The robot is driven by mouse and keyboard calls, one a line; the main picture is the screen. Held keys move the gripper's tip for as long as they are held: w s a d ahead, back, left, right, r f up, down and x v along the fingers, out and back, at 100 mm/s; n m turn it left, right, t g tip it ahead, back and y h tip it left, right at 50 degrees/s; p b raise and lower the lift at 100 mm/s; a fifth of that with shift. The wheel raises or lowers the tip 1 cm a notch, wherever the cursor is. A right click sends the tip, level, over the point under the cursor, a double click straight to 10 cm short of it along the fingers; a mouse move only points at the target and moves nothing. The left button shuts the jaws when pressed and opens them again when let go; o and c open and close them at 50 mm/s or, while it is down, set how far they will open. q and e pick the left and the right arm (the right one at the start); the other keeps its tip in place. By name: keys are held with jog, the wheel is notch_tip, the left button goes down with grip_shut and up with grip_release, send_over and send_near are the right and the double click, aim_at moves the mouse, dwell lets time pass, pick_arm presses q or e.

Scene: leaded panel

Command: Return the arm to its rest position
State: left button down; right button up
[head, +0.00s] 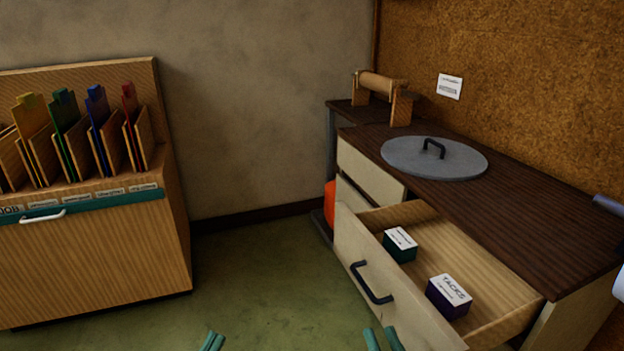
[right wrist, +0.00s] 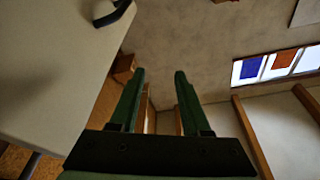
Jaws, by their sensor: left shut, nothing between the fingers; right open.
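My left gripper (head: 211,341) shows only as teal fingertips at the bottom edge of the head view, close together and with nothing between them. My right gripper (head: 383,340) shows at the bottom edge too, just in front of the open drawer's front (head: 385,285). In the right wrist view its two green fingers (right wrist: 159,78) stand apart with nothing between them. A pale panel with a dark handle (right wrist: 115,13) lies to their left in that view, apart from the fingers. The arms themselves are out of the head view.
The open drawer holds a green box (head: 400,252) and a purple tacks box (head: 449,308). A grey round lid (head: 434,158) lies on the dark countertop (head: 540,215). A wooden file cabinet (head: 90,255) with coloured folders stands left. Green floor (head: 265,270) between them is clear.

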jog(key=s+d+r+n+g+y+p, duration=0.1)
jog(key=s+d+r+n+p, duration=0.1)
jog(key=s+r+n, duration=0.6)
pick_arm(q)
jog(key=s+a+f+n+g+y+p, duration=0.2)
jog(key=s+f+g+p, duration=0.6)
jog(key=p, duration=1.3)
jog(key=shift+s+a+n+g+y, duration=0.35)
jog(key=shift+s+n+g+y, duration=0.2)
jog(key=shift+n+g+y, duration=0.55)
pick_arm(e)
jog(key=s+d+f+m+g+h, duration=0.2)
jog(key=s+f+m+g+h, duration=0.1)
jog(key=s+f+g, duration=0.4)
jog(key=f+m+g, duration=0.1)
jog(key=g, duration=0.2)
jog(key=shift+s+d+h, duration=0.15)
jog(key=shift+s+h, duration=0.25)
